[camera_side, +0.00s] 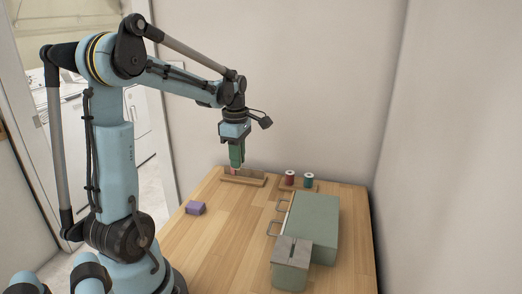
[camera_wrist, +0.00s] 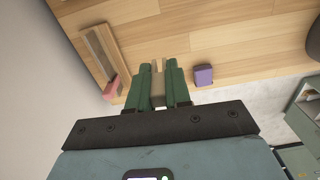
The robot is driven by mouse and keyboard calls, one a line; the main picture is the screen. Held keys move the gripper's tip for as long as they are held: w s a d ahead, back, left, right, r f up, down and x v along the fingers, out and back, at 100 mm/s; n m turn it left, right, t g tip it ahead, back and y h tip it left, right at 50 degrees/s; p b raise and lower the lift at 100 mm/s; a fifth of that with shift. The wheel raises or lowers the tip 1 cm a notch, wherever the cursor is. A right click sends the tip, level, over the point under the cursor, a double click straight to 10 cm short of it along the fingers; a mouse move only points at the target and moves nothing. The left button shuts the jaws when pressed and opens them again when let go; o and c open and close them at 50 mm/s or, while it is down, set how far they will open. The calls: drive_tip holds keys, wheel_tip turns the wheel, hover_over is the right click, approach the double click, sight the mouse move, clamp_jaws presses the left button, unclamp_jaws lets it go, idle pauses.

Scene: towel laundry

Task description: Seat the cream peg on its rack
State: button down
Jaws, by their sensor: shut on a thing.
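My gripper (camera_side: 237,163) has green fingers and points down at the back of the table. In the wrist view its fingers (camera_wrist: 158,72) are shut on the cream peg (camera_wrist: 158,90), which shows as a tan strip between them. The wooden rack (camera_side: 252,181) lies under and just beside my gripper in the side view; it also shows in the wrist view (camera_wrist: 97,45), left of the fingers. A red-pink peg (camera_wrist: 111,87) is at the rack's near end in the wrist view. In the side view the cream peg cannot be made out, and its height above the rack is unclear.
A purple block (camera_side: 196,208) sits at the table's left, also in the wrist view (camera_wrist: 203,75). Red (camera_side: 290,178) and teal (camera_side: 309,181) spools stand on a small wooden base at the back. A grey-green case (camera_side: 312,225) and a slotted box (camera_side: 291,262) fill the right. The middle-left table is clear.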

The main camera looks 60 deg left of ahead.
drive_tip(key=shift+n, duration=0.3)
drive_tip(key=w+a, duration=0.2)
drive_tip(key=w, duration=0.1)
drive_tip(key=w+a+f, duration=0.1)
drive_tip(key=w+a, duration=0.1)
drive_tip(key=a, duration=0.1)
drive_tip(key=w+a+f, duration=0.1)
drive_tip(key=w+a, duration=0.1)
drive_tip(key=w, duration=0.1)
drive_tip(key=shift+w+a+f, duration=0.1)
drive_tip(key=shift+w+a, duration=0.15)
drive_tip(key=shift+w, duration=0.1)
drive_tip(key=shift+f, duration=1.85)
drive_tip(key=shift+f, duration=1.9)
drive_tip(key=c, duration=0.5)
unclamp_jaws()
drive_tip(key=shift+r, duration=0.1)
drive_tip(key=shift+r, duration=3.45)
